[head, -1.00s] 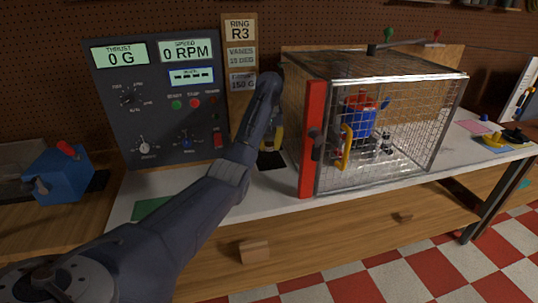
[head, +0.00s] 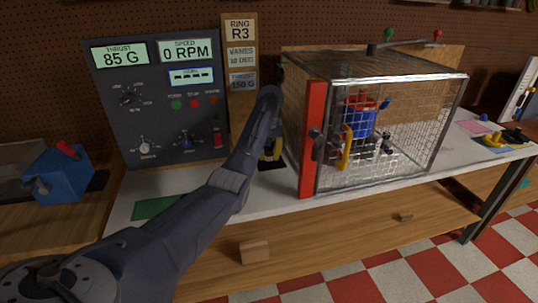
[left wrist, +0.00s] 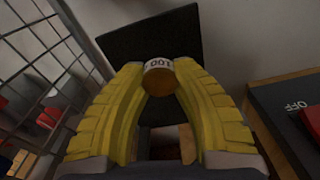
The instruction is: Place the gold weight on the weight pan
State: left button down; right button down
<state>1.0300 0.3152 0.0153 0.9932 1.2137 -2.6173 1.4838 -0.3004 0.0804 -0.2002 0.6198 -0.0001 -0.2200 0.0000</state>
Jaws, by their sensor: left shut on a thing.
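My left gripper (head: 270,150) points down beside the control panel, its yellow fingers low at the black weight pan (head: 272,166). In the left wrist view, the yellow fingers (left wrist: 160,82) are shut on the gold weight (left wrist: 160,78), whose pale band reads "100" upside down. The black weight pan (left wrist: 185,35) lies directly behind and around the weight in that view. I cannot see whether the weight's underside fully rests on the pan. My right gripper is in neither view.
The mesh cage (head: 390,130) with its red post (head: 313,140) stands close to the right of my left gripper. The control panel (head: 160,100) stands to the left, reading thrust 85 G and 0 RPM. A green mat (head: 155,208) lies on the bench.

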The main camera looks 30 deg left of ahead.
aim_at(269, 154)
pick_arm(q)
jog(key=c, duration=1.1)
grip_release()
jog(key=shift+f, duration=0.1)
jog(key=shift+r, duration=3.2)
jog(key=shift+s+d+r, duration=0.15)
jog(key=shift+r, duration=1.3)
jog(key=shift+s+d+r, duration=0.1)
jog(key=shift+s+r, duration=0.05)
jog(key=shift+r, duration=1.3)
